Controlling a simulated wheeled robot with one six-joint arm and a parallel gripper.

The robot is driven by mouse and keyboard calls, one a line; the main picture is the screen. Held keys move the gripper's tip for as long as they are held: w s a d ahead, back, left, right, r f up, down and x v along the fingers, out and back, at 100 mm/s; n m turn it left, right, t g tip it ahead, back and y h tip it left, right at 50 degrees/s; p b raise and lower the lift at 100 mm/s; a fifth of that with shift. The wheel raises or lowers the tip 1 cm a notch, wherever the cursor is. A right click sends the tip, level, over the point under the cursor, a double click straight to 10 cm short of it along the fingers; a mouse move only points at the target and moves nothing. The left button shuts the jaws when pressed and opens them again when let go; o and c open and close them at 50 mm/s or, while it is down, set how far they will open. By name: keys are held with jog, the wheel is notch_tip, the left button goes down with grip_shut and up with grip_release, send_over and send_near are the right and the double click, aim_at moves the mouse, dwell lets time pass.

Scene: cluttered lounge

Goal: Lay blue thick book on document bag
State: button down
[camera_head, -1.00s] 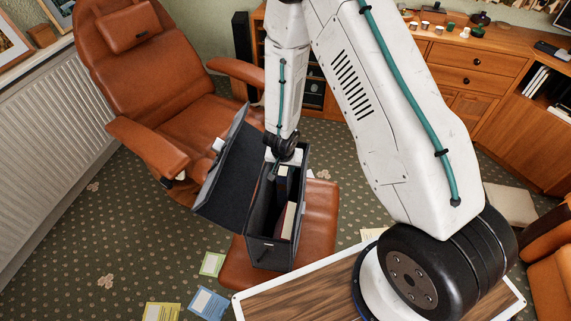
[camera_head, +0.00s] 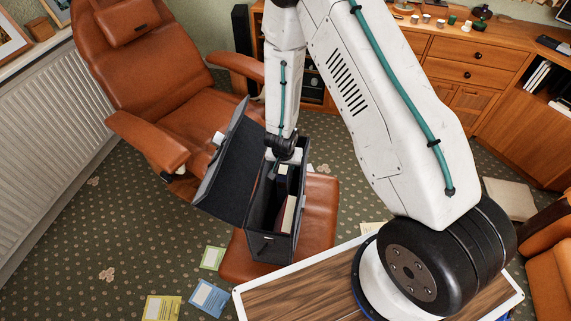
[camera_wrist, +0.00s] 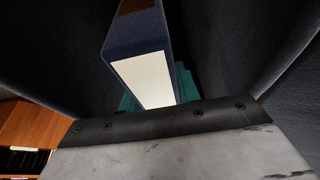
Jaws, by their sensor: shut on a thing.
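The document bag (camera_head: 252,222) is a dark grey open case standing upright on the orange footstool, its lid tilted out to the left. My gripper (camera_head: 284,160) is at the bag's far end, pointing down into its opening. It is shut on the blue thick book (camera_head: 282,180), which has a pale label and stands upright between the bag's dark walls. In the wrist view the book (camera_wrist: 122,47) shows between teal finger parts, with the label facing the camera. The book's lower end is hidden.
A red and cream book (camera_head: 288,215) stands in the near part of the bag. The orange armchair (camera_head: 185,110) is behind and left of it. A wooden cabinet (camera_head: 470,70) stands at the back right. Flat cards (camera_head: 208,298) lie on the carpet front left.

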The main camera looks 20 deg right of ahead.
dwell(0.3)
jog(key=c, duration=0.9)
grip_release()
jog(key=shift+r, duration=0.1)
jog(key=v, duration=0.7)
jog(key=shift+s+a+r, duration=0.1)
jog(key=shift+r, duration=0.25)
